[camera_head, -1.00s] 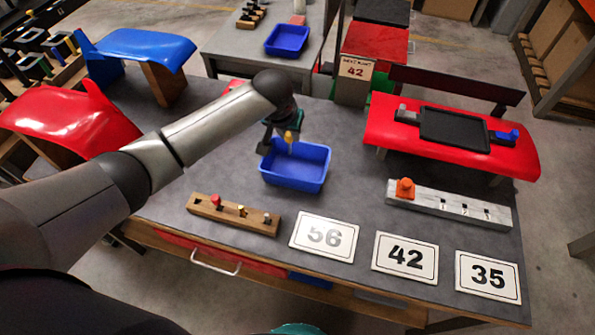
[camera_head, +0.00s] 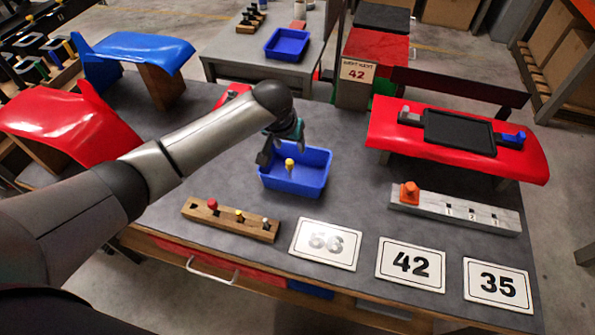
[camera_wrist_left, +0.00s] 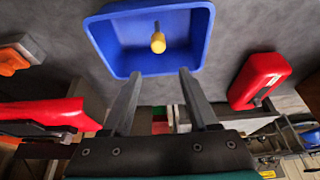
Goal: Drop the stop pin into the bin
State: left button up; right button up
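The yellow-headed stop pin (camera_head: 289,165) shows within the outline of the blue bin (camera_head: 322,158) on the grey table. It also shows against the bin's inside in the left wrist view (camera_wrist_left: 158,43). I cannot tell whether it is in the air or touching the bin floor. My left gripper (camera_head: 283,152) is over the bin's far left part. In the left wrist view its two fingers (camera_wrist_left: 160,73) are spread, with nothing between them, and the pin is beyond their tips. My right gripper is not in view.
A wooden block (camera_head: 232,221) with red, yellow and pale pins stands in front of the bin. Number plates, one reading 42 (camera_head: 410,263), lie front right. A grey bar (camera_head: 455,210) with an orange piece and a red bench-like panel (camera_head: 390,130) are right. Another blue bin (camera_head: 287,44) is behind.

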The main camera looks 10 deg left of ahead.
pick_arm(q)
jog(key=shift+s+r, duration=0.2)
jog(key=shift+r, duration=0.35)
jog(key=p+v, duration=0.3)
jog(key=v, duration=1.1)
